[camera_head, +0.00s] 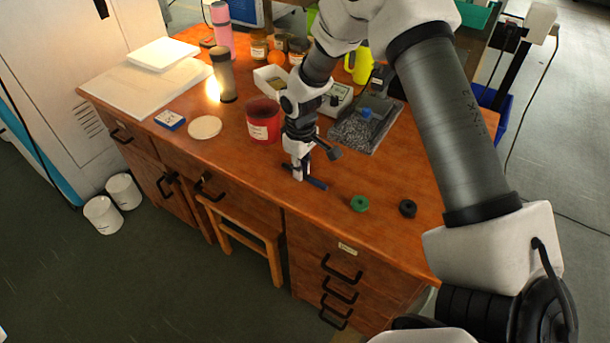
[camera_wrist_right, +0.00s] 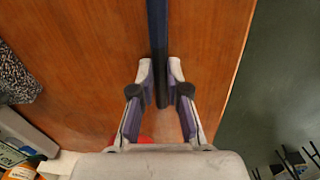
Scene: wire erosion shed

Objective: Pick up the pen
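The pen (camera_head: 316,183) is a dark blue stick lying low at the desk's front edge, right of the red pot. In the right wrist view the pen (camera_wrist_right: 157,40) runs from the top edge down between the fingers, its black end just past the tips. My right gripper (camera_head: 299,174) points down at the desk top. In its wrist view the right gripper (camera_wrist_right: 160,75) has one fingertip close against each side of the pen, with no clear gap. Whether the pen touches the desk I cannot tell. My left gripper is out of view.
A red pot (camera_head: 263,127) stands close left of my gripper. A grey tray (camera_head: 377,136) lies behind it to the right. A green ring (camera_head: 359,204) and a black ring (camera_head: 407,208) lie to the right. The desk (camera_head: 240,165) is bare left of the pen.

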